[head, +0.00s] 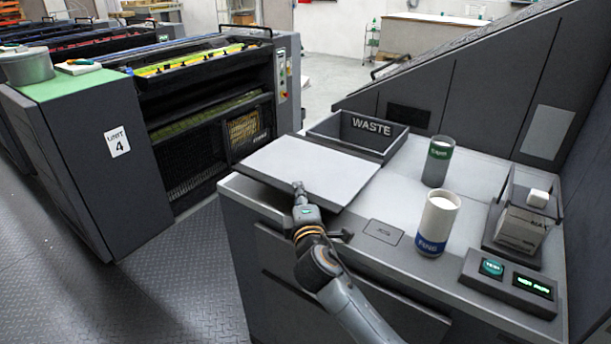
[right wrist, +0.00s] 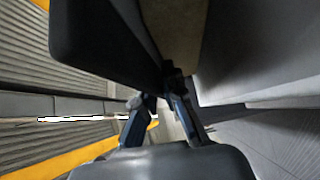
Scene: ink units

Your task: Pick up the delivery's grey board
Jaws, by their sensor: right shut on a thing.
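The flat grey board (head: 312,172) lies at the left end of the console top in the head view, its near edge at or over the console's front edge. My right gripper (head: 299,188) reaches up from the front and is shut on the board's near edge. In the right wrist view the right gripper's fingers (right wrist: 168,100) come together at a dark edge; the board is hard to make out there. I cannot tell whether the board is lifted clear of the console. My left gripper is not in view.
A tray marked WASTE (head: 357,135) stands just behind the board. A green-labelled canister (head: 438,160) and a blue-labelled one (head: 438,222) stand to the right. A box holder (head: 522,225) and button panel (head: 510,284) are farther right. Press unit 4 (head: 95,150) stands left across the floor.

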